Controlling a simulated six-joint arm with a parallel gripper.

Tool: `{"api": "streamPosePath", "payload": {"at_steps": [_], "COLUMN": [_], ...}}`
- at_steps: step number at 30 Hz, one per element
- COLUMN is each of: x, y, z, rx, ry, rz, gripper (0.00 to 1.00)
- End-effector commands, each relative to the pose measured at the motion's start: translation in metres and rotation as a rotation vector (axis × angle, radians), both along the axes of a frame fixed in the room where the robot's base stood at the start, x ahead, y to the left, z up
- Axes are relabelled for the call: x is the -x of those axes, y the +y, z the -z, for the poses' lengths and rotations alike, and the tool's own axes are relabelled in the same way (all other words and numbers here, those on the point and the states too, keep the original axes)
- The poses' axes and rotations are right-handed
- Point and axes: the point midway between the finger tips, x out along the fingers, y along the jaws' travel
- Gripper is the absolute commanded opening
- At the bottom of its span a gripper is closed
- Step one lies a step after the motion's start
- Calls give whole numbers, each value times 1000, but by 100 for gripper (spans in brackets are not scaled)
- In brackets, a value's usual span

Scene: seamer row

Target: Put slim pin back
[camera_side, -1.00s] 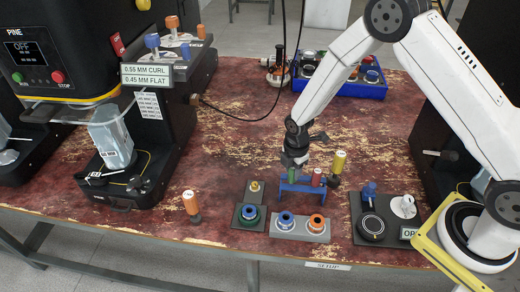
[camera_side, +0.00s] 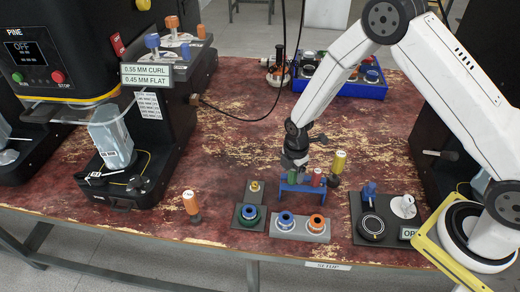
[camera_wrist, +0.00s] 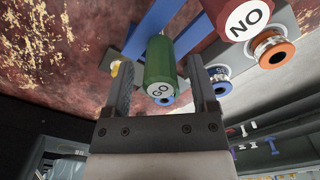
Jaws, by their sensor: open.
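A green pin marked GO (camera_wrist: 162,62) is at the blue rack (camera_wrist: 150,30). In the side view the green pin (camera_side: 292,178) is partly hidden by my gripper (camera_side: 293,168). In the wrist view the fingers of my gripper (camera_wrist: 160,65) are apart, one on each side of the green pin; whether they touch it I cannot tell. A red pin marked NO (camera_wrist: 243,18) is beside it, and this red pin (camera_side: 317,177) also shows at the rack's right in the side view. I cannot tell which pin is the slim one.
A yellow-topped pin (camera_side: 339,161) stands right of the rack. An orange-topped pin (camera_side: 191,203) stands to the left. A blue bin (camera_side: 366,90) is behind.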

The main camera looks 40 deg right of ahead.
Motion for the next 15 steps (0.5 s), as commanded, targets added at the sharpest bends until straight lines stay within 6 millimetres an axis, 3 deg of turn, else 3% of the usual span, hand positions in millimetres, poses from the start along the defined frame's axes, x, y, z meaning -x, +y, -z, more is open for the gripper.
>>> {"api": "streamPosePath", "payload": {"at_steps": [8, 15], "x": [-1, -1], "y": [0, 0], "z": [-16, -44], "rx": [0, 0], "ry": [-3, -4], "rz": [0, 0], "gripper": [74, 74]}}
